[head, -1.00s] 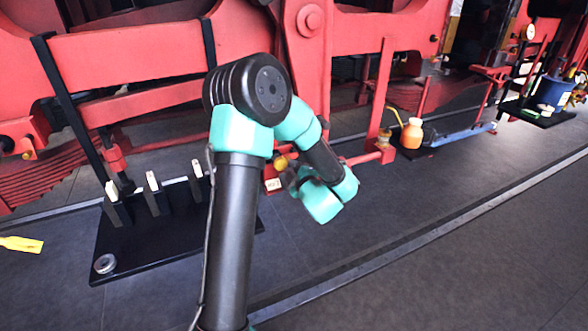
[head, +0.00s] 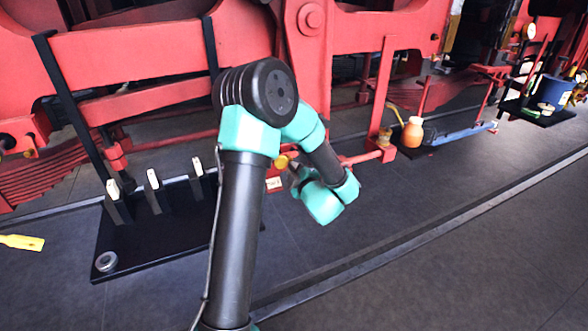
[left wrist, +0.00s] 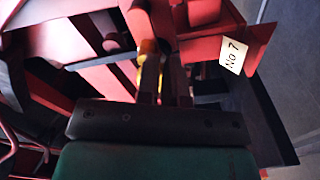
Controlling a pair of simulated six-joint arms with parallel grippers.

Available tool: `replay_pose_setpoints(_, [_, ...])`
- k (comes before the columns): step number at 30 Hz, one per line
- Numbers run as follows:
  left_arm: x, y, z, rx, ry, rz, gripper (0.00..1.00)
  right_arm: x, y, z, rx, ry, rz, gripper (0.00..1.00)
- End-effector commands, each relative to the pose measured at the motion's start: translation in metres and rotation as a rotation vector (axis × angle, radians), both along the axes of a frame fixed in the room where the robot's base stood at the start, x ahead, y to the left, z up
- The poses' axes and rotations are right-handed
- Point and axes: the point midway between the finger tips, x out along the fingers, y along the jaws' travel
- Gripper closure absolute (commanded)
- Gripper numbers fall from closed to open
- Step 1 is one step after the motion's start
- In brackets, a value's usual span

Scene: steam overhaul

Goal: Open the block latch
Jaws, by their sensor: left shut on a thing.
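The block is a red piece with a white label (head: 273,184) low on the red frame, and a yellow knob (head: 281,161) shows just above it. In the head view my left gripper (head: 293,174) is small and partly hidden by my own arm. The exact contact is dark and hard to make out. My right gripper does not show.
A black board (head: 150,245) with several upright white-topped blocks and a metal ring (head: 106,262) lies at left. A yellow tool (head: 21,242) lies at the far left. An orange jar (head: 412,133) stands to the right. The front floor is clear.

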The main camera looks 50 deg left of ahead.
Motion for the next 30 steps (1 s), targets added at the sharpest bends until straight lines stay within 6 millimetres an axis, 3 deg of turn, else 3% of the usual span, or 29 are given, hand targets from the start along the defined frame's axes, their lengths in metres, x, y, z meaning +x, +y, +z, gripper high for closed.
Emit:
replay_pose_setpoints(1, [0.013,0.012,-0.01,-0.028,0.002,-0.035,1.0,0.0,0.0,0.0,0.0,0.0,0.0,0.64])
replay_pose_setpoints(30, [0.026,0.006,-0.034,-0.026,0.004,-0.033,1.0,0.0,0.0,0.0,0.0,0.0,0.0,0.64])
